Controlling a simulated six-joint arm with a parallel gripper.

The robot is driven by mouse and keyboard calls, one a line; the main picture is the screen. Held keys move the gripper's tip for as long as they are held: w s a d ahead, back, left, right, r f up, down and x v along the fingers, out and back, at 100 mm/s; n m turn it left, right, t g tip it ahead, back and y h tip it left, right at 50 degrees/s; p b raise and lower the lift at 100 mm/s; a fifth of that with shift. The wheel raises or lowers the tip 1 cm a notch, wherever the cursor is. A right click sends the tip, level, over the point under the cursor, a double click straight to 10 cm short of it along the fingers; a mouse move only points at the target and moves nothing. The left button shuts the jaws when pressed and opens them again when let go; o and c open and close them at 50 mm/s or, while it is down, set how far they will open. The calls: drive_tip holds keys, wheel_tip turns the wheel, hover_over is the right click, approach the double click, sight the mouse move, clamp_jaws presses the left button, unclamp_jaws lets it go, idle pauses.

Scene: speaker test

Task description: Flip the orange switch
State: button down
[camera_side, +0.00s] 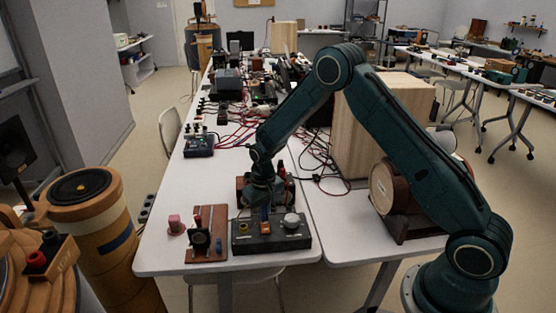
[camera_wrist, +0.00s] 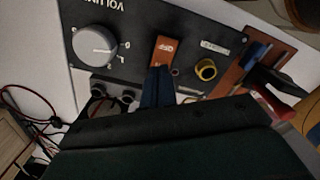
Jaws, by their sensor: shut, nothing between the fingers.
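The orange switch (camera_wrist: 166,48) is on a dark control box (camera_wrist: 130,35), with a label that appears to read "OFF" on its face. In the side view the switch (camera_side: 265,214) shows small on the box (camera_side: 270,240) near the table's front edge. My gripper (camera_wrist: 158,72) is shut and empty, its dark blue fingertips at the lower edge of the switch. Whether they touch it I cannot tell. In the side view my gripper (camera_side: 264,205) points down just behind the switch, and its tips are hard to make out.
A round knob (camera_wrist: 95,45) and a yellow ring (camera_wrist: 206,69) flank the switch on the box. A brown board with a black part (camera_side: 207,233) stands left of the box.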

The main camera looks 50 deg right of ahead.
drive_tip(key=shift+f, duration=0.55)
idle(0.5)
drive_tip(key=shift+r, duration=3.5)
drive_tip(key=shift+r, duration=0.1)
